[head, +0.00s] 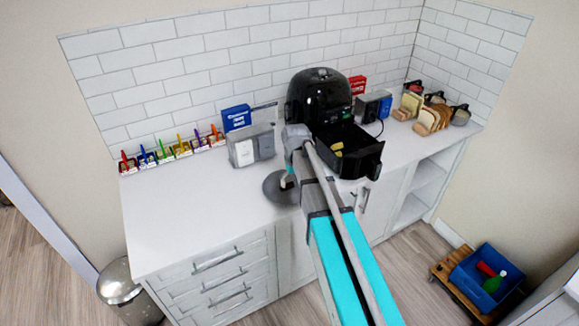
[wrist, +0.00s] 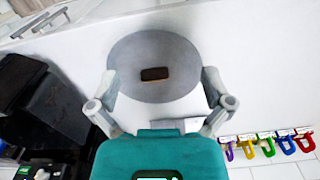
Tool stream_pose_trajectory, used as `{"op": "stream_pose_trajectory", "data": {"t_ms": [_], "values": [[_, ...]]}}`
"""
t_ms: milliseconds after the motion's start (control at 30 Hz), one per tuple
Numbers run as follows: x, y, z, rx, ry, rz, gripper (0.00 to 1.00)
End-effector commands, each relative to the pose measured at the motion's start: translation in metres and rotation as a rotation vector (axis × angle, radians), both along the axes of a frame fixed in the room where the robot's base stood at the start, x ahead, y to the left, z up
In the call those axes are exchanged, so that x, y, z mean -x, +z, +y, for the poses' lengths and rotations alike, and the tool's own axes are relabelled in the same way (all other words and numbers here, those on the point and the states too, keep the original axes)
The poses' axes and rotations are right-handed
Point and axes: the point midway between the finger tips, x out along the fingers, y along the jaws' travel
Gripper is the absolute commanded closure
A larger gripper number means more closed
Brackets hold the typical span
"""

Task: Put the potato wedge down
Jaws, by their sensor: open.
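A small dark brown oblong piece (wrist: 155,74), which could be the potato wedge, lies flat on a round grey plate (wrist: 150,42) in the wrist view. The plate also shows on the counter in the head view (head: 274,191), partly behind my arm. My gripper (wrist: 160,76) is open above the plate, with one finger on each side of the piece and a clear gap to both. In the head view my gripper (head: 287,182) points down over the plate; the brown piece is hidden there.
A black air fryer (head: 318,95) stands right of the plate, its drawer (head: 358,160) pulled out with a yellowish piece (head: 337,148) inside. A grey toaster-like box (head: 251,148) stands behind. Coloured-handled items (head: 173,150) line the wall. The counter's left (head: 180,215) is clear.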

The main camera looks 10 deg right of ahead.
Motion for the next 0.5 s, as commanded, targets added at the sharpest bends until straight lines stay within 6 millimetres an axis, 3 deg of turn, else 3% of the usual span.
{"op": "stream_pose_trajectory", "data": {"t_ms": [33, 200, 333, 500], "values": [[0.035, 0.000, -0.001, 0.000, -0.022, 0.000, 0.00], [0.106, 0.000, -0.003, 0.001, -0.101, 0.000, 0.00], [0.147, 0.000, -0.004, 0.001, -0.150, 0.000, 0.00], [0.175, 0.000, -0.004, 0.002, -0.186, 0.000, 0.00]]}}
